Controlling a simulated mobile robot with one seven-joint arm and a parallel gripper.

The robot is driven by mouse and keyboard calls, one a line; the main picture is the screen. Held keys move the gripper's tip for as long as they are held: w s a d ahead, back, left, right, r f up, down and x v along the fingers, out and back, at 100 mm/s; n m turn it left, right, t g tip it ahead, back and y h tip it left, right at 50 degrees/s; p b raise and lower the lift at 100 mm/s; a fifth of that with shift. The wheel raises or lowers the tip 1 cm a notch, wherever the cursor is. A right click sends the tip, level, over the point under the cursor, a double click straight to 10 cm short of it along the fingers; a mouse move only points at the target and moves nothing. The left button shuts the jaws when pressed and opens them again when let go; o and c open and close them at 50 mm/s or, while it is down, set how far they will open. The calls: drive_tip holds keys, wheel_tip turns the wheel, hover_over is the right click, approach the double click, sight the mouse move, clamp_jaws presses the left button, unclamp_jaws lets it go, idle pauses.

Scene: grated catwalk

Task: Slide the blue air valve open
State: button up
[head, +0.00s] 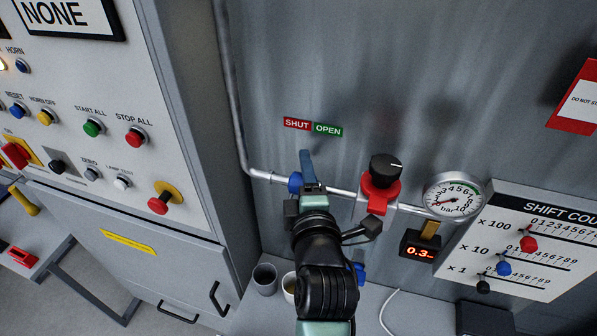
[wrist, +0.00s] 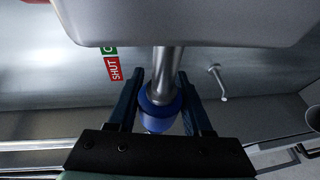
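The blue air valve (head: 295,182) is a blue sleeve on a thin grey pipe along the back wall, below the left part of a red SHUT (head: 297,124) and green OPEN (head: 328,129) label. My gripper (head: 306,163) reaches over the pipe at the valve and partly hides it in the head view. In the wrist view, the blue valve (wrist: 158,108) lies between the two dark fingers of my gripper (wrist: 160,80). The fingers are apart, one on each side of it. Whether they touch it is hard to tell.
Right of the valve on the pipe are a red fitting with a black knob (head: 384,168) and a pressure gauge (head: 454,196). A control cabinet (head: 120,130) stands close on the left. Cups (head: 265,279) sit on the bench below.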

drive_tip(key=o, duration=0.3)
drive_tip(key=shift+d, duration=0.15)
drive_tip(key=shift+o, duration=0.2)
drive_tip(key=s+d+r+b, duration=0.1)
drive_tip(key=s+b, duration=0.3)
drive_tip(key=s, duration=0.8)
drive_tip(key=shift+s+r, duration=0.4)
drive_tip(key=shift+r, duration=0.05)
